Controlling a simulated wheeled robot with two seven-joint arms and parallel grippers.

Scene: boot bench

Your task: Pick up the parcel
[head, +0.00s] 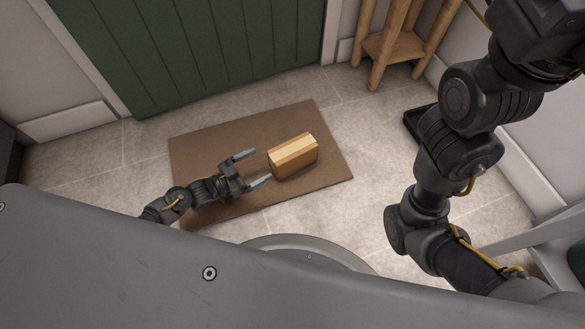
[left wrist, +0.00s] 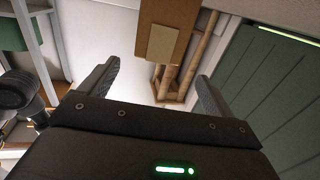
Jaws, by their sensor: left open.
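The parcel (head: 293,157) is a small brown box with a pale strip along its top. It lies on the brown doormat (head: 205,145) in the head view. My left gripper (head: 263,167) is open just to the left of the parcel, its two fingers pointing toward it with nothing between them. In the left wrist view the parcel (left wrist: 178,18) shows at the top, beyond the open fingers (left wrist: 158,85), with a paler patch on its face. My right arm fills the right side of the head view; its gripper is out of frame.
A green door (head: 190,50) stands behind the mat. A wooden stool (head: 392,45) is at the back right. A dark tray (head: 420,122) lies on the floor at the right, partly hidden by my right arm. The tiled floor around the mat is mostly clear.

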